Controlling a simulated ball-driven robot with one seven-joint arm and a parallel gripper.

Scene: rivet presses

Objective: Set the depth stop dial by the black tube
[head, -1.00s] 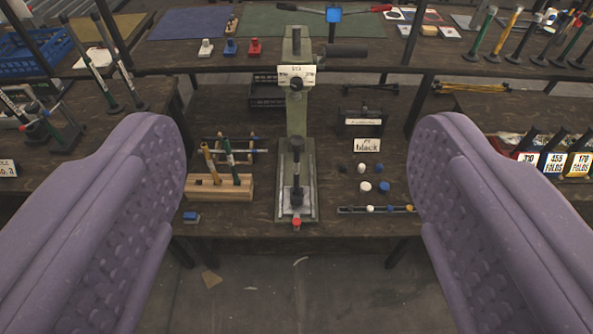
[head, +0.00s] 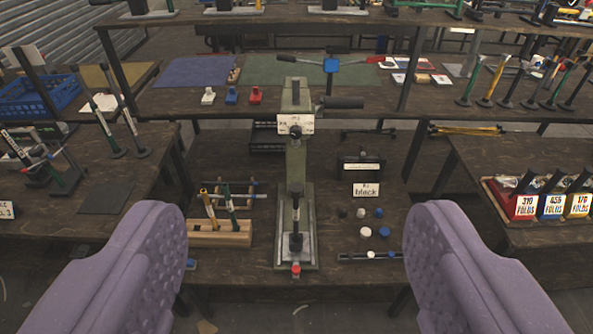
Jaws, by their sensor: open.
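A green press (head: 295,165) stands upright on the middle bench. On its column is a pale marked plate (head: 295,124) with a dark round knob (head: 296,131), which looks like the dial; its setting is too small to read. A red knob (head: 296,270) sits at the front of the press base. I cannot tell which item is the black tube. My gripper (head: 296,245) is open and empty, its purple fingers apart on either side of the press in the picture.
A card reading "black" (head: 366,190) stands right of the press. White, blue and dark caps (head: 366,231) lie below it, behind a dark strip (head: 370,256). A blue crate (head: 40,97) and tools crowd the left bench. Labelled bins (head: 552,203) stand on the right.

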